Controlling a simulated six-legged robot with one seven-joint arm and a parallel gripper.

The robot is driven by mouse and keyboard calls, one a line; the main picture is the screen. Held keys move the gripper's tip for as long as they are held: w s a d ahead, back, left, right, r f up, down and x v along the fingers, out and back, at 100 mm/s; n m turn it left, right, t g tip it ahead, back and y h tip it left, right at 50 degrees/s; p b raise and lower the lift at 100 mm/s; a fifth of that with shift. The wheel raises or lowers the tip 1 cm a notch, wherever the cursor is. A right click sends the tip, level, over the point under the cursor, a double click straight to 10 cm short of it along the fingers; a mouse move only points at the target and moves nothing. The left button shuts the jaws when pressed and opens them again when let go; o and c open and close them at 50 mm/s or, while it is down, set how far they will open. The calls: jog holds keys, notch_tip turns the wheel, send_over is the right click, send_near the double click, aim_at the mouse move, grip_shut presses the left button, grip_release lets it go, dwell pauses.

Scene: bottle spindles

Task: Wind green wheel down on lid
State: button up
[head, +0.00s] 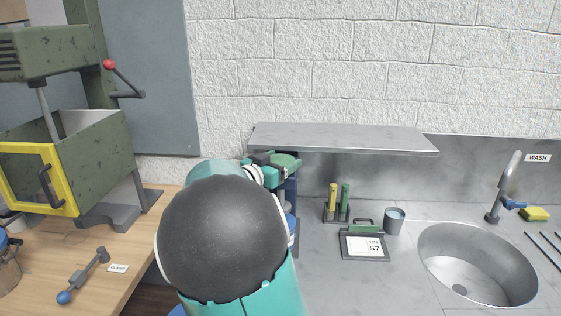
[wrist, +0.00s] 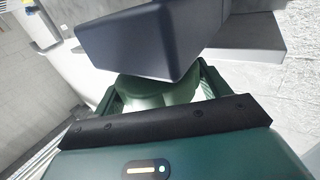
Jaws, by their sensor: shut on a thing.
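The green wheel (head: 287,161) shows beside the dark blue upright, just under the grey shelf, in the head view. In the wrist view the green wheel (wrist: 158,92) sits between my fingers, partly covered by a dark navy block (wrist: 150,42). My gripper (wrist: 160,96) is shut on the wheel; in the head view my gripper (head: 268,166) reaches it from the left. My own arm covers most of the space below. A small blue part (head: 291,222) shows low at the arm's edge; I cannot tell whether it belongs to the lid. The lid is not clearly visible.
A grey shelf (head: 345,138) overhangs close by. To the right stand a rack with yellow and green sticks (head: 338,203), a framed sign (head: 364,244), a grey cup (head: 394,221) and a sink (head: 470,262). A green machine with a yellow door frame (head: 62,180) stands left.

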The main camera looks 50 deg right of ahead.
jog(key=m+g+y, duration=0.1)
jog(key=m+g, duration=0.2)
jog(key=g, duration=0.2)
jog(key=m+g+y, duration=0.1)
jog(key=m+g, duration=0.2)
jog(key=g, duration=0.1)
jog(key=shift+m+g, duration=0.3)
jog(key=shift+g, duration=0.1)
jog(key=m+g+y, duration=0.4)
jog(key=g, duration=0.1)
jog(key=shift+d, duration=0.1)
jog(key=shift+m+g+y, duration=0.9)
jog(key=shift+m+y, duration=0.1)
jog(key=shift+y, duration=0.1)
jog(key=shift+r, duration=0.1)
jog(key=o, duration=1)
jog(key=shift+s, duration=0.15)
